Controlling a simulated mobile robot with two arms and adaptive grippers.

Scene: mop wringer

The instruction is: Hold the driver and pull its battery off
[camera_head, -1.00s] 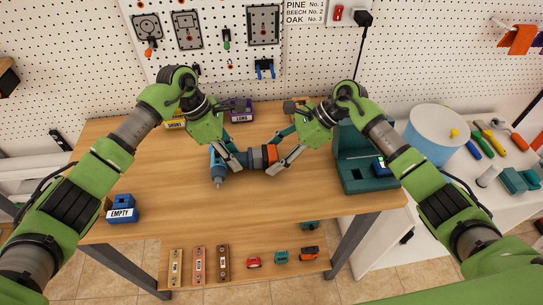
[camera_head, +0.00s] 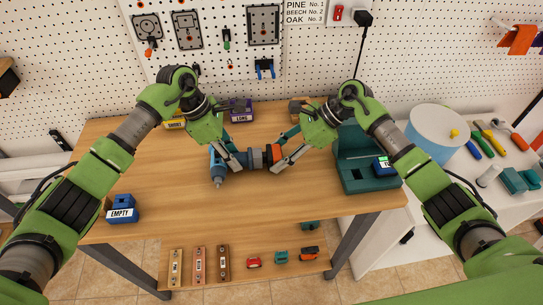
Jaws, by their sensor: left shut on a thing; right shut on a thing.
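The driver (camera_head: 217,171) is a blue tool lying on the wooden table, its tip pointing toward the front. Its dark grey handle (camera_head: 257,158) runs right to an orange battery (camera_head: 273,153) at its end. My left gripper (camera_head: 240,160) is shut on the driver's body near the handle, and its fingers hide part of it. My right gripper (camera_head: 281,160) is shut on the orange battery and partly covers it. Whether the battery and handle are still joined is too small to tell.
A blue box labelled EMPTY (camera_head: 122,209) stands at the left front. A teal stand (camera_head: 356,177) is at the table's right, beside my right arm. Labelled boxes, SHORT (camera_head: 175,124) and a purple one (camera_head: 240,112), stand at the back.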

